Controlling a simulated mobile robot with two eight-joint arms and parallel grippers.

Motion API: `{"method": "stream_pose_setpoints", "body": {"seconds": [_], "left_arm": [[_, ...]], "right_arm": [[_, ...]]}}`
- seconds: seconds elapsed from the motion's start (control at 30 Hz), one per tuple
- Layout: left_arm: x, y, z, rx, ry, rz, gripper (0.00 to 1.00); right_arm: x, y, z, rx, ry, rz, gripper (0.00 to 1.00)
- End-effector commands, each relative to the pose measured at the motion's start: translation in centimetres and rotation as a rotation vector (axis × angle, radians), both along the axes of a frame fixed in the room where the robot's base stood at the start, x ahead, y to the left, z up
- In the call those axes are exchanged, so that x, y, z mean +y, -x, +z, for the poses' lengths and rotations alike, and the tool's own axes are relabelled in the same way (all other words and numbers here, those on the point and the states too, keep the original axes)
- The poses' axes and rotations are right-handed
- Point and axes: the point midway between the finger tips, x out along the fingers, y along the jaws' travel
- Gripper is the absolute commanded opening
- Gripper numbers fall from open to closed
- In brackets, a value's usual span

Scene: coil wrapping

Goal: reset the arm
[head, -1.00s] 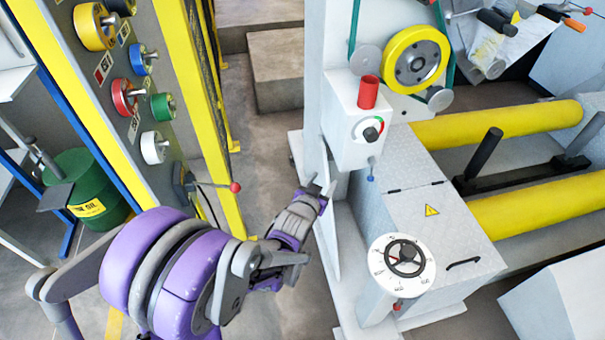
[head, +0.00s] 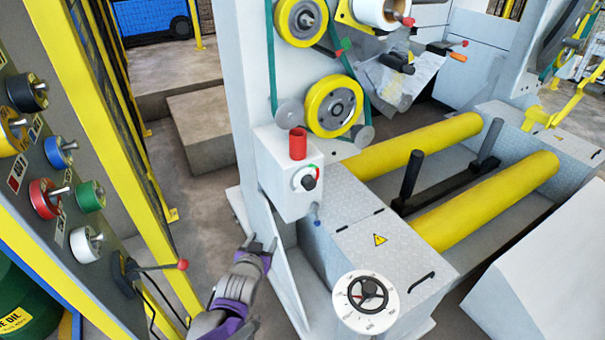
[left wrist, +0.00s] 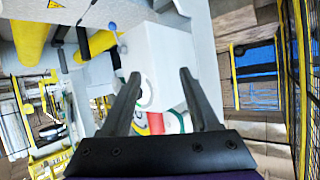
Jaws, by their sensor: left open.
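My left arm comes in from the bottom of the head view. Its left gripper (head: 260,243) is open and empty, low beside the grey machine column. In the left wrist view the two dark fingers of the gripper (left wrist: 158,90) are spread apart with nothing between them. Beyond them is the white control box (left wrist: 160,60), and the same control box (head: 288,190) shows in the head view with a red cylinder (head: 298,143) on top. The gripper is below and to the left of the box, apart from it. My right gripper is not in view.
The panel (head: 60,165) with coloured rolls and yellow frame stands at the left. Yellow rollers (head: 420,143) lie at the right. A dial with a black handwheel (head: 366,300) is on the machine's front. Bare floor (head: 200,215) lies between panel and machine.

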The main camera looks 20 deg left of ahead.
Motion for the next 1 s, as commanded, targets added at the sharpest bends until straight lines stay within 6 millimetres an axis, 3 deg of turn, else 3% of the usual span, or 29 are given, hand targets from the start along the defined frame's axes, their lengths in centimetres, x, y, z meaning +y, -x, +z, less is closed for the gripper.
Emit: {"method": "stream_pose_setpoints", "body": {"seconds": [0.17, 0.27, 0.37, 0.5, 0.7, 0.83, 1.0], "left_arm": [[-0.4, 0.5, 0.6, 0.019, 0.006, -0.004, 0.61], [-1.6, 2.1, 2.1, 0.077, 0.025, -0.015, 0.61], [-3.4, 4.9, 4.1, 0.174, 0.052, -0.034, 0.61], [-6.1, 10.2, 6.5, 0.335, 0.089, -0.067, 0.61], [-8.8, 17.2, 8.8, 0.528, 0.126, -0.108, 0.61], [-9.6, 20.0, 9.5, 0.603, 0.136, -0.124, 0.61], [-9.9, 21.2, 9.5, 0.638, 0.140, -0.131, 0.61]], "right_arm": [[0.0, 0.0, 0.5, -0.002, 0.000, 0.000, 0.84], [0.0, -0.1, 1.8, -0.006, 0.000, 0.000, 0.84], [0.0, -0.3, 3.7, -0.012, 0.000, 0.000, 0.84], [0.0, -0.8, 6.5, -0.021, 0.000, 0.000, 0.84], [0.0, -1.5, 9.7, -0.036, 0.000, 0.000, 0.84], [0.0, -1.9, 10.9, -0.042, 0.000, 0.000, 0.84], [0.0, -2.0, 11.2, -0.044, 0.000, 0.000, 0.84]]}}
